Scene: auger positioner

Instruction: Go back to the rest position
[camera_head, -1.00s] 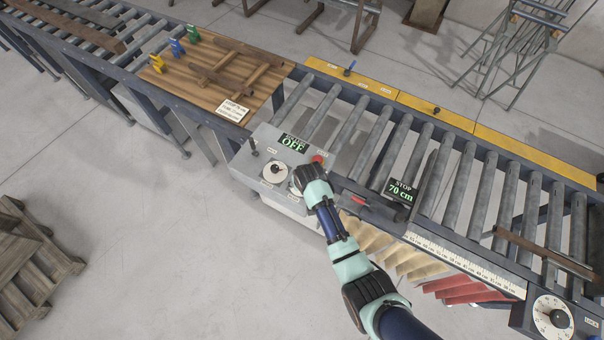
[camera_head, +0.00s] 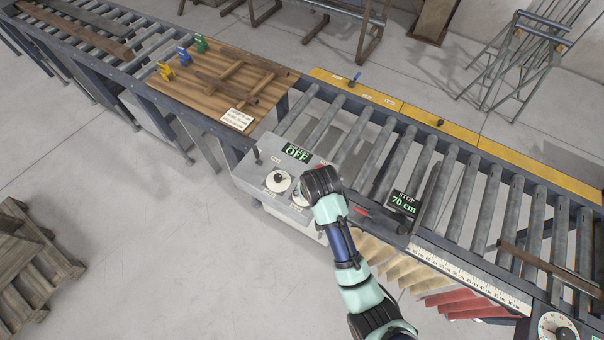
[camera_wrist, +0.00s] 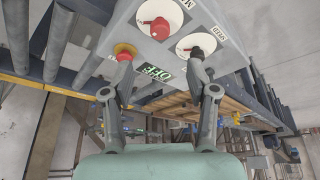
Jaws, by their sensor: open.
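My gripper (camera_wrist: 157,85) is open and empty in the wrist view, its two fingers spread apart in front of the grey control box. In the head view my arm reaches up from the bottom and its wrist covers part of the control box (camera_head: 262,192), so the fingers are hidden there. The box carries a display (camera_head: 297,152) reading OFF, which also shows in the wrist view (camera_wrist: 157,71). The wrist view shows a red emergency button (camera_wrist: 125,54) beside the left finger, a red knob (camera_wrist: 160,27) and a black knob (camera_wrist: 196,52) by the right finger. I cannot tell whether the fingers touch them.
The roller conveyor (camera_head: 450,190) runs behind and right of the box, with a stop display (camera_head: 404,202) reading 70 cm. A wooden board (camera_head: 205,105) with coloured clamps lies left. A wooden pallet (camera_head: 35,260) stands at lower left. The floor in front is clear.

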